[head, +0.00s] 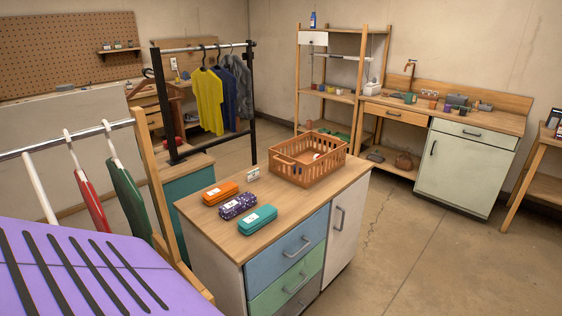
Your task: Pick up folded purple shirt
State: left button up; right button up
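A small dark purple bundle with light specks and a white label (237,207) lies on the wooden top of a cabinet (330,190). It looks like the folded purple shirt, though its folds are too small to make out. It lies between an orange bundle (220,193) and a teal bundle (257,220), both also labelled. Neither of my grippers is in view, and nothing visible touches the purple bundle.
An orange-brown basket (307,160) stands behind the bundles. A large purple panel with dark strips (90,262) fills the lower left. A rail with hanging clothes (70,140) stands at left. Open floor (430,240) lies at right.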

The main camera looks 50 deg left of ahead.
aim_at(230, 209)
jog(key=i+u, duration=0.4)
jog(key=i+l+u, duration=0.1)
jog(key=i+u, duration=0.3)
jog(key=i+l+u, duration=0.25)
jog(key=u, duration=0.15)
